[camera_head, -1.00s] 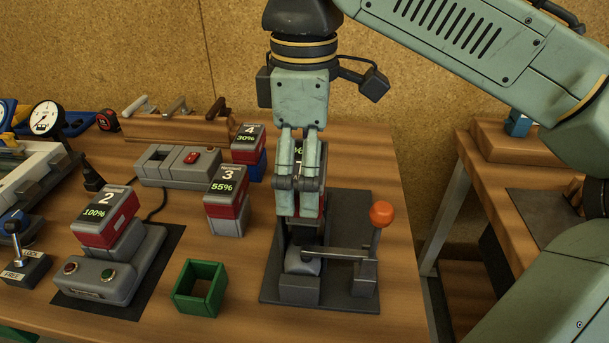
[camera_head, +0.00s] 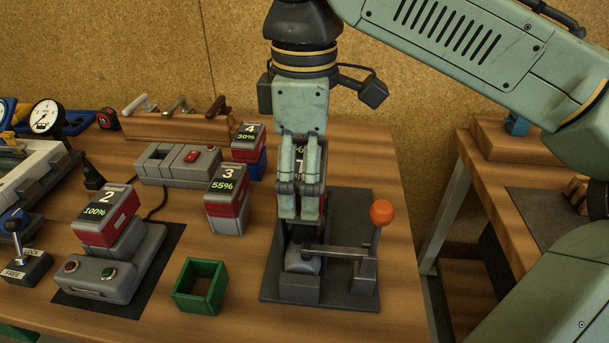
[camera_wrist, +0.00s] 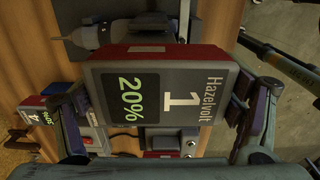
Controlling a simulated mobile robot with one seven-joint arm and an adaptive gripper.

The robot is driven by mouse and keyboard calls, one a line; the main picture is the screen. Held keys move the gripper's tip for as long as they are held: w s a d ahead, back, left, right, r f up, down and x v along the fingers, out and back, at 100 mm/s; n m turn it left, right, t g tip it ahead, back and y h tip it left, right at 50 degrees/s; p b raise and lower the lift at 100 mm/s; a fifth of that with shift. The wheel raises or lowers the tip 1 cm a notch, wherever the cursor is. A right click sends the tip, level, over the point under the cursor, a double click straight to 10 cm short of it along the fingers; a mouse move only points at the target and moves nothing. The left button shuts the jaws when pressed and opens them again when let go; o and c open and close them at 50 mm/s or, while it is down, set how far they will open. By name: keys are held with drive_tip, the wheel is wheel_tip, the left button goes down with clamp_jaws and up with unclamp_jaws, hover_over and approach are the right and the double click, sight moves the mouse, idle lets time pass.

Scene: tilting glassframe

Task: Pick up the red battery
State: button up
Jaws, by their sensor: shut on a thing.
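The held battery (camera_wrist: 165,100) has a grey top label reading "Hazelvolt 1" and "20%", with red sides. My gripper (camera_head: 299,188) is shut on it, with one finger on each side, as the wrist view also shows. In the head view the battery (camera_head: 300,164) is mostly hidden behind the fingers. It is above the back of a dark fixture plate (camera_head: 346,220) that carries a lever with an orange knob (camera_head: 382,212). I cannot tell whether its underside touches anything.
Battery 2 (camera_head: 103,217) sits on a grey unit with buttons (camera_head: 110,272). Battery 3 (camera_head: 227,198) and battery 4 (camera_head: 248,148) stand left of my gripper, near a grey dock (camera_head: 168,168). A green open box (camera_head: 200,287) stands in front. Bare table lies right of the plate.

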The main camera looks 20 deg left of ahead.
drive_tip(key=shift+c, duration=0.2)
wheel_tip(320, 180, up, 10)
drive_tip(key=shift+r+p, duration=0.1)
drive_tip(key=shift+p, duration=0.9)
drive_tip(key=o, duration=0.7)
drive_tip(key=c, duration=0.7)
drive_tip(key=shift+f, duration=0.2)
